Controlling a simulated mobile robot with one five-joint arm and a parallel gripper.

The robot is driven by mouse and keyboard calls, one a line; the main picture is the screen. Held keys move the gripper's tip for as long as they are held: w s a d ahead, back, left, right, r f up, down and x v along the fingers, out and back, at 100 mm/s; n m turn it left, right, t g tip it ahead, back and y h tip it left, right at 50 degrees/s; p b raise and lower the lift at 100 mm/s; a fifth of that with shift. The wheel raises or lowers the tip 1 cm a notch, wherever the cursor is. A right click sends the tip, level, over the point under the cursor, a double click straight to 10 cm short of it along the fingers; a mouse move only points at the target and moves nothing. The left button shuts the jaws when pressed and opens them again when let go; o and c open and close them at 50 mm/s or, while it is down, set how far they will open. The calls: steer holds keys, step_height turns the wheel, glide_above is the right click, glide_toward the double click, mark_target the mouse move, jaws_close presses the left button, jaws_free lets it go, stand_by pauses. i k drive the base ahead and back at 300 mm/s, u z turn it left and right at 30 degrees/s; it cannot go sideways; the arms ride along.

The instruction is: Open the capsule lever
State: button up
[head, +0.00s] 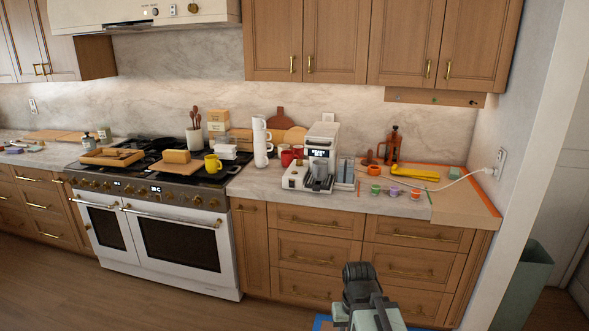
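A white and grey coffee machine (322,138) stands on the counter right of the stove. My gripper (358,270) is low in front of the drawers, below the counter edge and well apart from the machine. It is seen from behind, and its fingers are too unclear to show whether they are open or shut.
A stack of white cups (261,142) and red mugs (290,155) crowd the machine's left. A clear rack (345,172) is at its right, near several small coloured cups and a yellow object (414,172). A pale cable runs to the wall outlet. Floor at left is clear.

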mark_target(319, 139)
steer(key=i, duration=2.1)
steer(key=u, duration=1.4)
